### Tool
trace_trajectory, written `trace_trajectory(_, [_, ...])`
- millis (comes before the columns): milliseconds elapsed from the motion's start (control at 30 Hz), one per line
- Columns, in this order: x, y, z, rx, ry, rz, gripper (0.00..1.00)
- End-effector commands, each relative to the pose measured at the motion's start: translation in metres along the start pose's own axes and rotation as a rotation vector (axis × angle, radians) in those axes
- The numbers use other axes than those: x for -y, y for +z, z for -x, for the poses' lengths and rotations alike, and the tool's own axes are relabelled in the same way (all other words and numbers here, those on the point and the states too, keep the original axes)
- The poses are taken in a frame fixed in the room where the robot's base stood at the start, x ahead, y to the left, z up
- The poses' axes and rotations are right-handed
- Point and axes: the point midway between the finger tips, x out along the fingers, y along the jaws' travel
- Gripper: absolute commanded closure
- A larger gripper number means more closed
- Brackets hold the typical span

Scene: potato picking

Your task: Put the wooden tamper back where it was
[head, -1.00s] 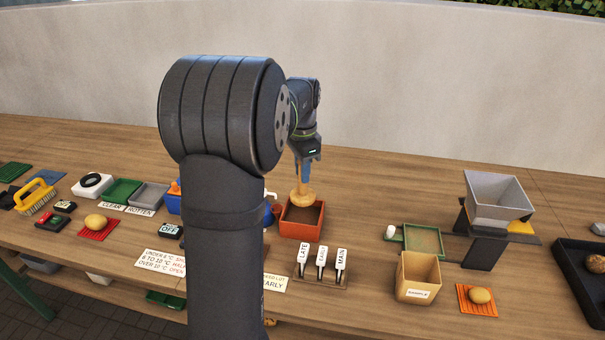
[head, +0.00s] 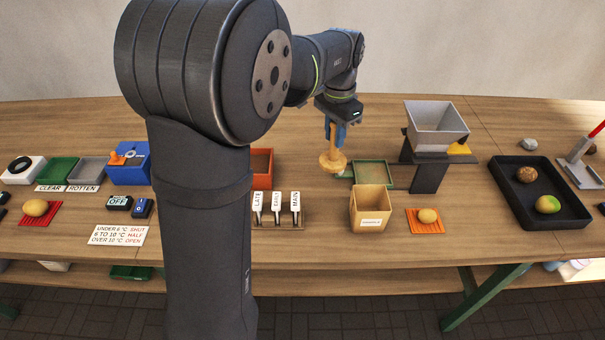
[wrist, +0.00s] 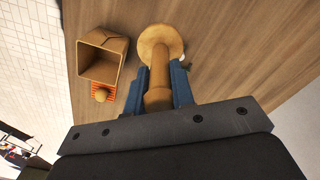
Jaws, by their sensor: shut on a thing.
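The wooden tamper (head: 332,160) has a light wood handle and a round, wider foot. My gripper (head: 334,128) is shut on its handle and holds it roughly upright, foot down. In the head view the foot shows between the orange-red box (head: 262,168) and the green-rimmed tray (head: 374,182). In the wrist view the tamper (wrist: 160,50) lies between the blue fingers of my gripper (wrist: 168,85), its foot over bare wood. The foot looks above the table, but I cannot tell the exact gap. The orange-red box is partly hidden behind my arm.
A tan box (head: 370,210) stands in front of the tray. Label stakes LATE, EARLY and MAIN (head: 277,208) stand to its left. A grey hopper (head: 436,128) on a dark stand is to the right.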

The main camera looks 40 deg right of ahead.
Motion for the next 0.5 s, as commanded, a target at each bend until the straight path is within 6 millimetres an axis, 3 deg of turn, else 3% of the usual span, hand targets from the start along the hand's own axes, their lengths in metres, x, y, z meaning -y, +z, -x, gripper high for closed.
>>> trace_trajectory(67, [-0.007,-0.004,-0.001,0.0,0.0,-0.001,1.0])
trace_trajectory(167, [-0.001,-0.003,-0.006,0.0,0.0,0.003,1.0])
trace_trajectory(500, [0.072,0.013,-0.051,0.001,0.001,0.005,1.0])
